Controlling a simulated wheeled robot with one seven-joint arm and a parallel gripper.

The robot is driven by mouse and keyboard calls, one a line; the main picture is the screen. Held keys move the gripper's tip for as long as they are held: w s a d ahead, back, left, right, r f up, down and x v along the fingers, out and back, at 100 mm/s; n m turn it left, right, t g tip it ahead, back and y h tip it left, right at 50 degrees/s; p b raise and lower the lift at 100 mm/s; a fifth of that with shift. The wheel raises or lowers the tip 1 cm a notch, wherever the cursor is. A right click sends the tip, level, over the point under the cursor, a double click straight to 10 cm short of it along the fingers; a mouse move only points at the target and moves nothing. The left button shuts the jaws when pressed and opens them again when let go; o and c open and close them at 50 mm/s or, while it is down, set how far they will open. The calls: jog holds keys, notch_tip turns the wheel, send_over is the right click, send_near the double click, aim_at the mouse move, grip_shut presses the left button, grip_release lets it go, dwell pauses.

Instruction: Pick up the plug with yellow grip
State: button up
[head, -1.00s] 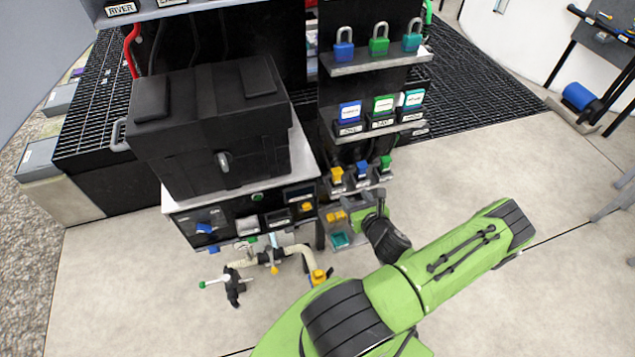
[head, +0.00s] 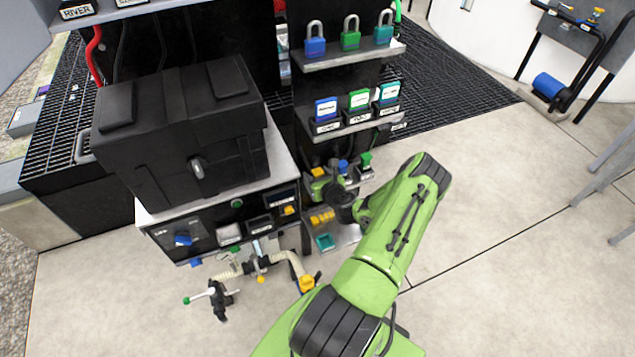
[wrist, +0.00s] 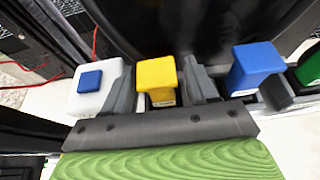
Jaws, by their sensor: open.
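The plug with yellow grip (wrist: 156,78) stands in the row of plugs on the lower shelf of the rack. Its yellow top also shows in the head view (head: 318,172), just left of my wrist. My gripper (wrist: 160,92) is open, with one grey finger on each side of the yellow grip in the wrist view. No contact between fingers and grip can be made out. The lower part of the plug is hidden behind the gripper body. In the head view my gripper (head: 325,187) is at this row, its fingers mostly hidden.
A plug with blue grip (wrist: 254,66) stands close to the right finger, with a green one (head: 366,160) beyond it. A white block with a blue top piece (wrist: 95,88) is left of the left finger. A black case (head: 185,130) sits on the cabinet to the left.

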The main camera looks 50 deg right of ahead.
aim_at(318, 171)
grip_shut()
jog(key=shift+r, duration=0.6)
notch_tip(318, 171, up, 3)
jog(key=shift+f+p, duration=0.15)
jog(key=shift+p, duration=0.75)
jog(key=s+a, duration=0.4)
jog(key=s, duration=0.3)
jog(key=s+a, duration=0.5)
jog(key=s, duration=0.3)
jog(key=shift+s+a+p, duration=0.15)
jog(key=shift+s+p, duration=0.15)
jog(key=shift+f, duration=0.1)
notch_tip(318, 171, up, 4)
jog(key=p, duration=0.3)
jog(key=shift+f, duration=0.25)
